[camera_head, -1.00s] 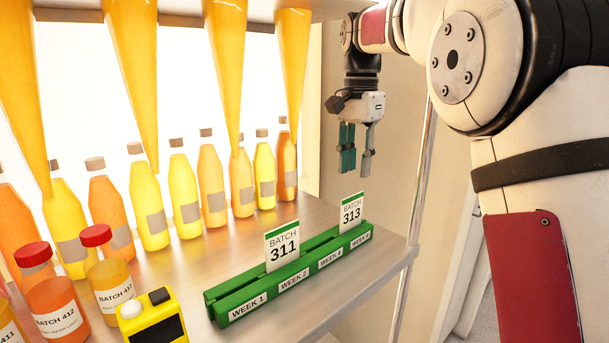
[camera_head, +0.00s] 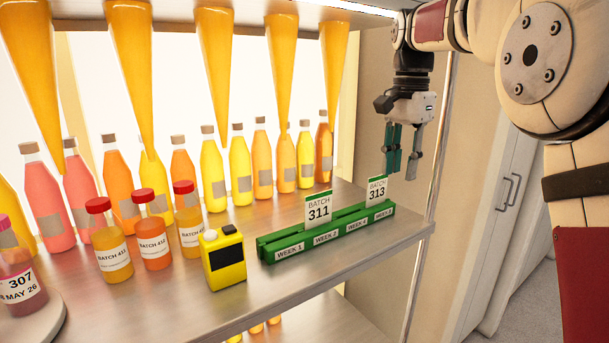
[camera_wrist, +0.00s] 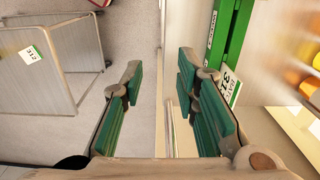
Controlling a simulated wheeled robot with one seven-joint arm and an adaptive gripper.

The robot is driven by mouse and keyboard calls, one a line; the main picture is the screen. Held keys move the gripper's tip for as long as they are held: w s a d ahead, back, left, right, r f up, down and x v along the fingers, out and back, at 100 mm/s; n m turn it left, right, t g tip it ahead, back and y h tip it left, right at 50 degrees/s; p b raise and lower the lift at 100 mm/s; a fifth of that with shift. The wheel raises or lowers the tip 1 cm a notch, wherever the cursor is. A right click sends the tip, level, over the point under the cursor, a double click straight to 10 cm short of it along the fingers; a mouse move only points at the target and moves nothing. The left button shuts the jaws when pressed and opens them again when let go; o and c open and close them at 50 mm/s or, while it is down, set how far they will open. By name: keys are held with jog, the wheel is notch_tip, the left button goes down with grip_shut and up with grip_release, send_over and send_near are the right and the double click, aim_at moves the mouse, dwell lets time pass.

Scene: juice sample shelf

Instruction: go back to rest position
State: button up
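My gripper (camera_head: 404,163) hangs in the upper right of the head view, beyond the right end of the shelf and pointing down. In the wrist view its green-padded fingers (camera_wrist: 160,105) are spread apart with nothing between them. The green card rack (camera_head: 325,236) stands along the shelf's front edge, marked WEEK 1, WEEK 2, WEEK 4 and a blurred last label. Card BATCH 311 (camera_head: 318,209) stands upright towards its left. Card BATCH 313 (camera_head: 376,190) stands upright near its right end. Part of the rack also shows in the wrist view (camera_wrist: 232,45).
A yellow device (camera_head: 222,258) stands left of the rack. Several red-capped jars, including an orange one (camera_head: 152,243), and a row of bottles fill the shelf. Orange cones (camera_head: 214,75) hang above. In the wrist view, a card marked 312 (camera_wrist: 31,55) lies on a grey cart-like structure.

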jog(key=s+n+t, duration=0.3)
jog(key=s+n, duration=0.3)
jog(key=s, duration=1.2)
jog(key=s+f+n+t, duration=0.1)
jog(key=s+f+n, duration=0.1)
jog(key=s+f, duration=0.2)
jog(key=s+f+n+t, duration=0.1)
jog(key=s+f+n, duration=0.2)
jog(key=s, duration=0.5)
jog(key=shift+s+f+t, duration=0.3)
jog(key=shift+s+f, duration=0.1)
jog(key=shift+f, duration=0.35)
